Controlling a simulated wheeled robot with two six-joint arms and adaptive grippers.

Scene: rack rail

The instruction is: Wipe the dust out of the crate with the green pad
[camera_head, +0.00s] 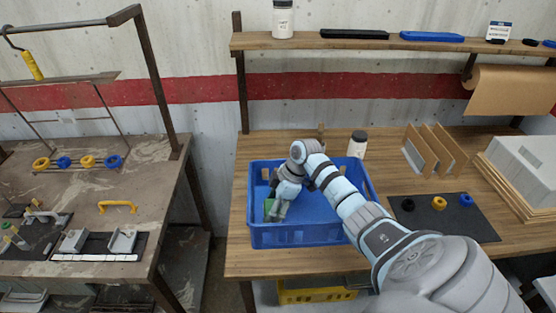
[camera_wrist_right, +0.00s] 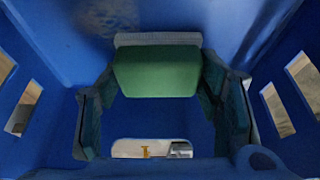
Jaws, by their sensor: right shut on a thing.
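The blue crate (camera_head: 295,236) stands on the wooden bench, open at the top. My right gripper (camera_head: 272,208) reaches down inside its left part. It is shut on the green pad (camera_head: 268,210), which is mostly hidden by the gripper and crate wall. In the right wrist view the green pad (camera_wrist_right: 156,72) sits between the two fingers, with a pale grey strip along its far edge. A dull brownish smudge (camera_wrist_right: 102,18) shows on the blue surface at the upper left, perhaps dust. My left gripper is in neither view.
A white jar (camera_head: 357,145) stands behind the crate's right corner. A dark mat (camera_head: 440,222) with rings, wooden dividers (camera_head: 434,150) and a grey box (camera_head: 525,165) are to the right. A shelf (camera_head: 380,42) runs above. A separate cluttered table (camera_head: 160,180) is at left.

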